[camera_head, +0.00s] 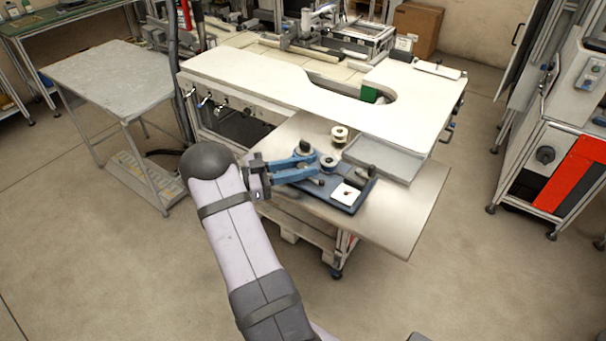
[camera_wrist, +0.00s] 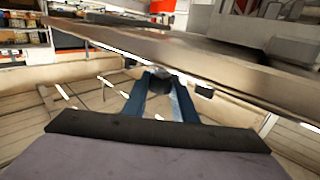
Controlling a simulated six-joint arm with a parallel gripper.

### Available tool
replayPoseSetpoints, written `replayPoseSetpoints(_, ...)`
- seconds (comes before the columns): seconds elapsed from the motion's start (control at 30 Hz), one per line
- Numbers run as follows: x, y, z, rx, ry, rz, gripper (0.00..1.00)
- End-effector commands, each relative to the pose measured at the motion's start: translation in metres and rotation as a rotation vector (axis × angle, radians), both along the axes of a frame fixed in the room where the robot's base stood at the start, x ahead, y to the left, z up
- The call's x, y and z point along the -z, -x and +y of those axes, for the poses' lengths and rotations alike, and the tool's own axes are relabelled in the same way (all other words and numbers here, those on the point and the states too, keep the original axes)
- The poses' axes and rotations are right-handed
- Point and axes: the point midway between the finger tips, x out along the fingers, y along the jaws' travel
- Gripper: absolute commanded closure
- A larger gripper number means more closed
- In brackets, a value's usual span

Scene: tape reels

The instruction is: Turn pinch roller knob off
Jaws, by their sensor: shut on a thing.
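The tape device (camera_head: 318,197) is a dark blue base on the low metal table, with knobs and reels on top. My gripper (camera_head: 316,164) reaches over its left side from the left, with two blue fingers. In the wrist view, the fingers (camera_wrist: 163,88) close on a dark round knob (camera_wrist: 160,85), which seems to be the pinch roller knob. Its turn position cannot be read. A dark-topped knob (camera_head: 305,147) stands behind the fingers. A white square plate with a red mark (camera_head: 347,194) lies at the device's front right. The fingers partly hide the device.
A light reel (camera_head: 339,135) stands on the table behind the device. A grey tray (camera_head: 385,158) lies to the right. A raised white worktop (camera_head: 285,82) overhangs behind. The low table's right front (camera_head: 405,222) is bare.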

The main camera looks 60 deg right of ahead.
Motion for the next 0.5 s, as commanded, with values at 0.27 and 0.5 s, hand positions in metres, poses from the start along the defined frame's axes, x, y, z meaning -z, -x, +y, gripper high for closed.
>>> replayPoseSetpoints(0.27, 0.0008, -0.0002, -0.0001, 0.098, 0.003, 0.001, 0.97)
replayPoseSetpoints(0.5, -0.0010, 0.0001, -0.0002, 0.120, 0.002, 0.002, 0.97)
